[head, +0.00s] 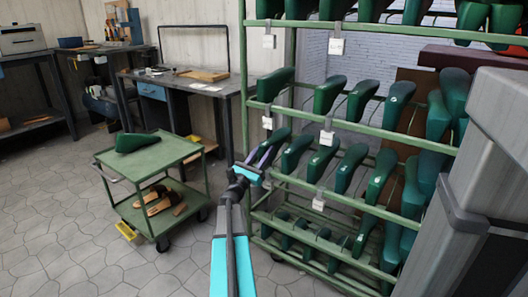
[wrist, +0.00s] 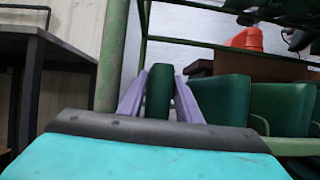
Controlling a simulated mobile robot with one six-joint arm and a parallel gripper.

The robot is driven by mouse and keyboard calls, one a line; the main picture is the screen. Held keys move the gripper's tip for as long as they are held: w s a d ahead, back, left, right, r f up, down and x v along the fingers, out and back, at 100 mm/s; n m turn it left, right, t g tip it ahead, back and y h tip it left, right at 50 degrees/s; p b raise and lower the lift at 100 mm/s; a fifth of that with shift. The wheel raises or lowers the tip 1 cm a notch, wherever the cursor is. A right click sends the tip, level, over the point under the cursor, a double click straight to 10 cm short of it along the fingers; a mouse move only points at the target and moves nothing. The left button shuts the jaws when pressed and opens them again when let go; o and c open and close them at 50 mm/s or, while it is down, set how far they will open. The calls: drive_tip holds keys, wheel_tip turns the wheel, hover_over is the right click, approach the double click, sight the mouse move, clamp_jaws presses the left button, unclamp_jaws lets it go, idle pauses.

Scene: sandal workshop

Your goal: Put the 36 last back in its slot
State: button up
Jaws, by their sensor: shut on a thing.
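My gripper (head: 258,161) is shut on a dark green last (head: 274,139), at the left end of a middle row of the green rack (head: 246,80), near its left post. In the wrist view, the two purple fingers of my gripper (wrist: 160,95) press on both sides of the held last (wrist: 159,92). I cannot tell whether the last rests on the rails. Similar green lasts (head: 297,151) stand in the row to its right. White tags (head: 326,138) hang from the rails; I cannot read their sizes, nor any number on the held last.
A green two-level cart (head: 185,148) stands left of the rack, with another green last (head: 137,141) on top and sandals (head: 158,196) below. A workbench (head: 204,88) stands behind. The floor in front of the cart is mostly clear.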

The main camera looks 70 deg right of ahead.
drive_tip(key=shift+f, duration=0.1)
drive_tip(key=o, duration=1.2)
drive_tip(key=shift+o, duration=0.2)
drive_tip(key=shift+w+a, duration=0.1)
drive_tip(key=shift+w+a+f, duration=0.2)
drive_tip(key=shift+a+f, duration=0.1)
drive_tip(key=shift+a, duration=0.2)
drive_tip(key=p+v, duration=0.4)
drive_tip(key=v, duration=0.8)
drive_tip(key=shift+s+a, duration=0.2)
drive_tip(key=shift+f, duration=0.1)
